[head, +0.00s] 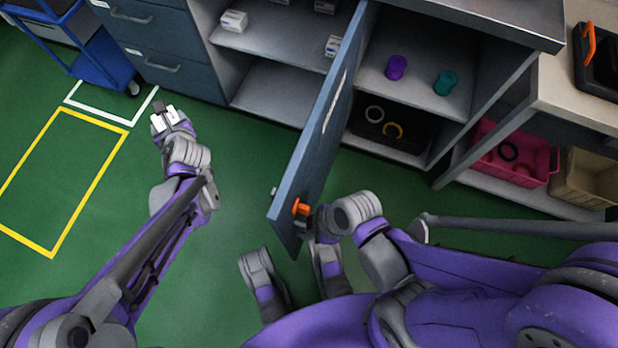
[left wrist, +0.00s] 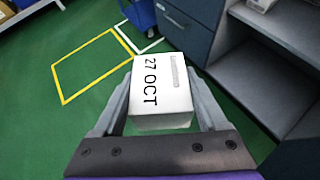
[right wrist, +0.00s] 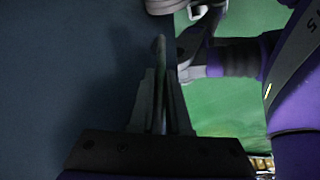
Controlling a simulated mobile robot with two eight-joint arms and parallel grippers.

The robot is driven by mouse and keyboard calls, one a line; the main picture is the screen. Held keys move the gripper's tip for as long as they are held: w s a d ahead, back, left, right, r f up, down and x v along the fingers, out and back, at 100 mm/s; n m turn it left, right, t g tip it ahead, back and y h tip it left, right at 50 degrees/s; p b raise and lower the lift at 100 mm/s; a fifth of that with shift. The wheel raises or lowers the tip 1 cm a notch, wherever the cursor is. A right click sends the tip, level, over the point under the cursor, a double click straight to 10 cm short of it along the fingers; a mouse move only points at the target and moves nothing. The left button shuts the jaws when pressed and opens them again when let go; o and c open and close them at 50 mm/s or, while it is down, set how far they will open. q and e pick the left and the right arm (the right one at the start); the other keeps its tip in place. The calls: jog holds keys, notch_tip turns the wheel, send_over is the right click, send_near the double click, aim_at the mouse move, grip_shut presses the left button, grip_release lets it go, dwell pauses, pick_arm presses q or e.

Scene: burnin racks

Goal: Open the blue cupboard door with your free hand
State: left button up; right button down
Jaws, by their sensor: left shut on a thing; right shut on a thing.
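The blue cupboard door (head: 318,130) stands swung out from the cupboard, its free end towards me. An orange part (head: 301,207) sits near that end. My right gripper (head: 318,222) is at the free end. In the right wrist view the gripper (right wrist: 160,110) is shut on a thin upright bar (right wrist: 159,85), which looks like the door handle, beside the dark door face (right wrist: 60,70). The grip is dim. My left gripper (head: 168,118) is shut on a white box, which shows in the left wrist view (left wrist: 160,95) with "27 OCT" on it.
The right compartment holds a purple piece (head: 396,67), a teal piece (head: 445,83) and rings in a dark tray. White boxes (head: 234,20) stand on the left shelves. A pink crate (head: 512,160) is at the right. The green floor (head: 235,190) left of the door is clear.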

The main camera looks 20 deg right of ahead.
jog(key=c, duration=0.9)
grip_release()
pick_arm(q)
jog(key=r+p, duration=0.2)
jog(key=r, duration=0.1)
jog(key=r+p, duration=0.5)
jog(key=r, duration=0.2)
jog(key=shift+s+p, duration=0.3)
jog(key=shift+s, duration=0.1)
pick_arm(e)
jog(key=v, duration=1.2)
